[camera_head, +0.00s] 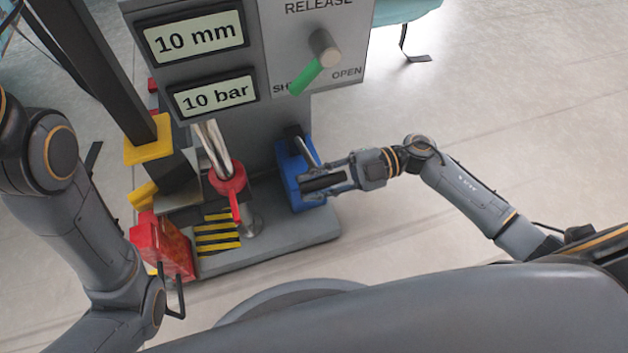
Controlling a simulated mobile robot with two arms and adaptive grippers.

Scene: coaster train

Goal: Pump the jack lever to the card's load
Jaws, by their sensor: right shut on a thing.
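The jack lever has a black grip (323,182) at the end of a short metal rod that comes out of the blue pump block (291,178). My right gripper (338,178) reaches in from the right and is shut on this grip. The upper display (197,38) reads 10 mm and the lower display (214,94) reads 10 bar. The release knob (324,46) has a green pointer turned toward SHUT. No load card can be made out. My left arm shows at the left, but its gripper is not in view.
A red jack piece (229,180) stands under a metal rod, near a black-and-yellow striped patch (217,232). A red box (162,245) stands left of it on the grey base (285,239). A dark post with a yellow foot (148,141) rises at the left. The floor at right is clear.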

